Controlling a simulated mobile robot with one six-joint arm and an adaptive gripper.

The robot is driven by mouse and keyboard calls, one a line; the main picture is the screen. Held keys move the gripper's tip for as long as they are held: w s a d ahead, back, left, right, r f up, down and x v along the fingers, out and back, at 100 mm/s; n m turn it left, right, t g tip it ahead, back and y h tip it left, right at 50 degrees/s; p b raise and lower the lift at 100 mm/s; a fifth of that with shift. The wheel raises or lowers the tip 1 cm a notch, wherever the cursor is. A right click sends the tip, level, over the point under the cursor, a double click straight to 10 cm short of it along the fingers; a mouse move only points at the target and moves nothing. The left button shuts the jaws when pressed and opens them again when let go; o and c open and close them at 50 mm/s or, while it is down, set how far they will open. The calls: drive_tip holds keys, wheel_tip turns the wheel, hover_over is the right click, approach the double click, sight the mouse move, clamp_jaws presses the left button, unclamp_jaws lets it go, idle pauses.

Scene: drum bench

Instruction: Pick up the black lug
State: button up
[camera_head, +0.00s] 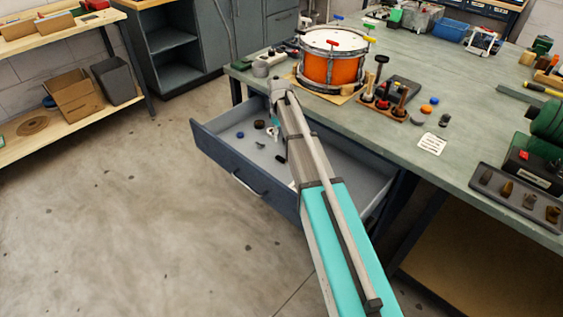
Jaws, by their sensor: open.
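My arm reaches from the bottom of the view over the open drawer (233,164), with its wrist near the bench's front edge. My gripper (273,131) shows only in small part, low beside the arm and over the drawer. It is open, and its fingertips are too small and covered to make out. Small dark pieces lie in the drawer: a round one (259,124), one to its left (240,135) and one close beside the arm (281,159). Another small dark piece (444,120) stands on the bench. I cannot tell which is the black lug. The arm hides part of the drawer floor.
An orange drum (331,62) stands on the bench (470,100) beyond the drawer. A wooden tool stand (384,108), small coloured caps and a white card (432,144) lie right of it. A dark tray (516,196) holds several pieces at right. Floor left of the drawer is clear.

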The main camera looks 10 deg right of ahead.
drive_tip(key=b, duration=0.6)
hover_over(280, 157)
drive_tip(key=shift+f, duration=3.45)
drive_tip(key=shift+f+b, duration=2.55)
drive_tip(key=shift+b, duration=0.15)
clamp_jaws()
